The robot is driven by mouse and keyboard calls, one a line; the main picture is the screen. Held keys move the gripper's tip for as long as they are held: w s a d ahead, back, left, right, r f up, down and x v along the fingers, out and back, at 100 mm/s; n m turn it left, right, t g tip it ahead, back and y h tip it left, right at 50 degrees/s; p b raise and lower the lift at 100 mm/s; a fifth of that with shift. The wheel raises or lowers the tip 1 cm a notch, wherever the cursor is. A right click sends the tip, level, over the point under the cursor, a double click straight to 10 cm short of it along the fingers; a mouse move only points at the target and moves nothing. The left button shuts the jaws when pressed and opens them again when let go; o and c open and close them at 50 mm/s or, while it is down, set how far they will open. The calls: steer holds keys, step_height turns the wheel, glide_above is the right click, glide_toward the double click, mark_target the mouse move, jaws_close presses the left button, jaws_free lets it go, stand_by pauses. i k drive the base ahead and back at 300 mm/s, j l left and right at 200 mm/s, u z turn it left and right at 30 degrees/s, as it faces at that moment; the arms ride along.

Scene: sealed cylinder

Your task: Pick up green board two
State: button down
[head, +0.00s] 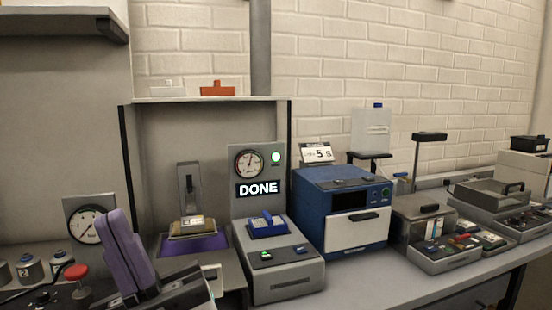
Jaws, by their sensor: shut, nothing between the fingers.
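One at the tray's right end looks green (493,240), with dark and pale parts on top. A red board (464,241) lies to its left. Any number on the green board is too small to read, so I cannot tell whether it is board two. My gripper's fingers cannot be made out in the head view.
A blue oven-like box (341,210) stands left of the tray. Left of it is a gauge station showing DONE (258,188). A tall black-topped post (429,137) rises behind the tray. The bench's front strip (400,279) is clear.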

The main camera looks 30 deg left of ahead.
mark_target(197, 225)
steer(key=u, duration=1.4)
steer(key=l, duration=0.25)
steer(key=i+u, duration=0.05)
